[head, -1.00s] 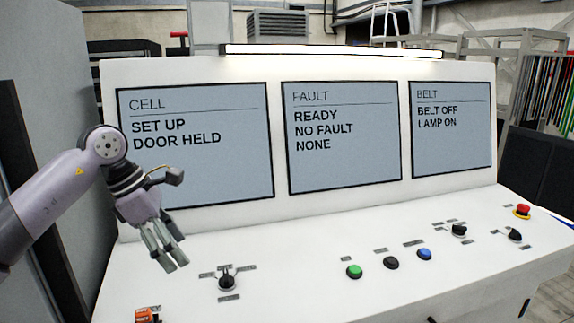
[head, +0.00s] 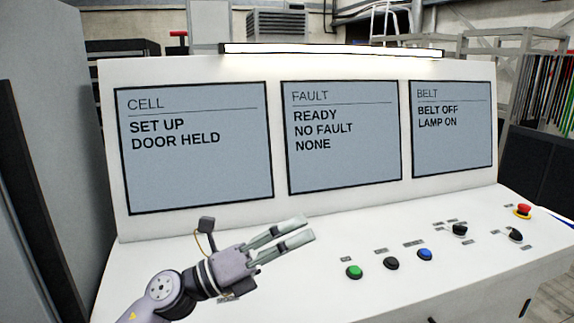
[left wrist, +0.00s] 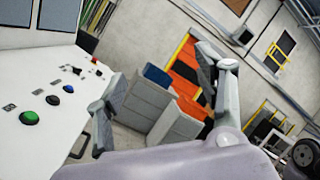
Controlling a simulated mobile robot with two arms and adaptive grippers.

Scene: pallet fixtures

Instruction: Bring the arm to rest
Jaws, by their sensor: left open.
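My left arm comes in from the bottom left of the head view. Its gripper (head: 307,228) is open and empty, pointing right above the left part of the console's sloped panel. In the left wrist view the fingers (left wrist: 165,95) stand apart with nothing between them. The arm hides the black selector knob and the orange item at the panel's left. My right gripper is in neither view.
The white console (head: 350,238) carries a green button (head: 354,272), a black button (head: 391,263), a blue button (head: 424,254), dark knobs (head: 459,230) and a red emergency stop (head: 523,211). The screens read SET UP, DOOR HELD, NO FAULT and BELT OFF.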

